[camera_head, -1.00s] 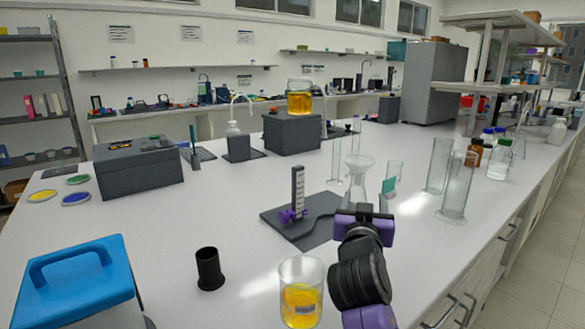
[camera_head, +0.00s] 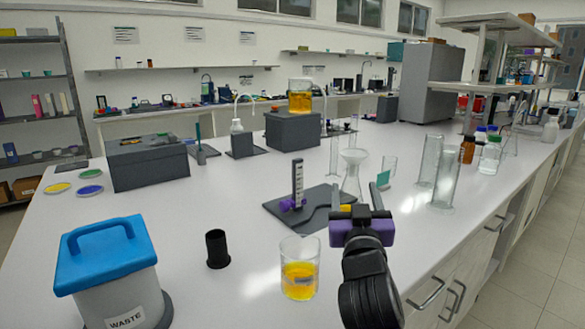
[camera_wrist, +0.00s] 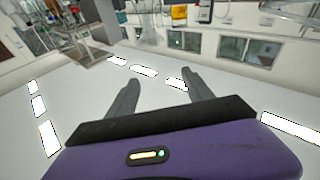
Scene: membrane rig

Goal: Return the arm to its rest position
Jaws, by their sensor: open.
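My gripper (camera_head: 361,203) is at the front centre-right of the bench in the head view, with its jaws apart and nothing between them. In the wrist view my gripper (camera_wrist: 160,92) shows two grey fingers spread over bare white bench top. A beaker with yellow liquid (camera_head: 300,268) stands on the bench just left of my arm. A dark stand with a purple clamp (camera_head: 296,190) and a glass flask with a funnel (camera_head: 353,172) stand beyond the gripper.
A blue-lidded waste bin (camera_head: 110,265) and a black cup (camera_head: 217,249) stand at the front left. Tall glass cylinders (camera_head: 446,172) stand to the right. Grey boxes (camera_head: 148,165) line the back. The bench (camera_head: 440,235) right of my arm is clear.

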